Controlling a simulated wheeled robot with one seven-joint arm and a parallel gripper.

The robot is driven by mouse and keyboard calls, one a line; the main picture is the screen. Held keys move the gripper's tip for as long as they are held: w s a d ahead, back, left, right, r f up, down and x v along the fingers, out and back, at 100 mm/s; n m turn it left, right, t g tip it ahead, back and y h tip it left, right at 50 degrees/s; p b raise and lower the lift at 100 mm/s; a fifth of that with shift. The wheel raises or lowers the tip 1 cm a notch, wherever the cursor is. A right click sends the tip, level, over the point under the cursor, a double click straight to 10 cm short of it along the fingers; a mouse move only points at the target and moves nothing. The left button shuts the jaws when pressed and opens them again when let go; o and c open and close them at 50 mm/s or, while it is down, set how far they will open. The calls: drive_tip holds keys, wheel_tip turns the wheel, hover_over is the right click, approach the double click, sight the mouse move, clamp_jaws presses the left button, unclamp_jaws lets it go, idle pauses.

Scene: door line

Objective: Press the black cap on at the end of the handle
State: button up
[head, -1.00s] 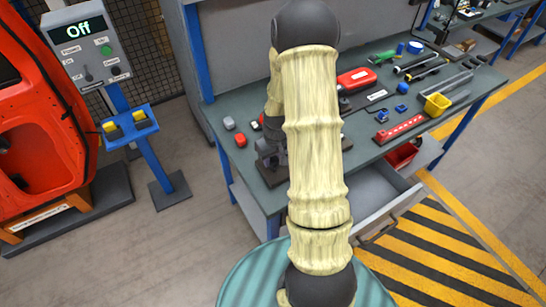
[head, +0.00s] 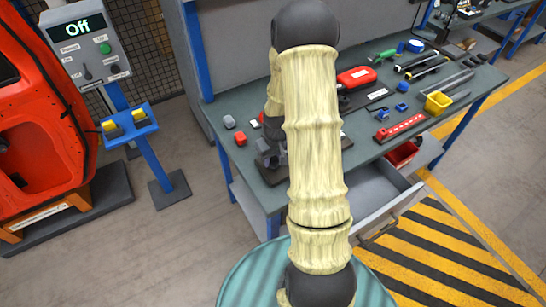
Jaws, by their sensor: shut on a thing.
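My gripper (head: 274,131) is dark and shows only in part, low over the near left part of the workbench, behind my pale arm. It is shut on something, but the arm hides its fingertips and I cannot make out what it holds. I cannot pick out the black cap. The door handle and its end are not clearly visible; a dark fixture (head: 268,160) stands on the bench beneath the gripper. A grey cap-like piece (head: 228,121) and a red one (head: 240,138) lie on the bench left of the gripper.
An orange car door (head: 40,110) and control post (head: 88,45) stand left.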

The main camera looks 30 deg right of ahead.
sight(276, 169)
drive_tip(key=shift+f, duration=0.2)
drive_tip(key=o, duration=1)
drive_tip(key=shift+o, duration=0.2)
drive_tip(key=shift+r, duration=0.1)
wheel_tip(276, 169, up, 17)
drive_tip(key=s+b, duration=0.1)
drive_tip(key=s, duration=0.1)
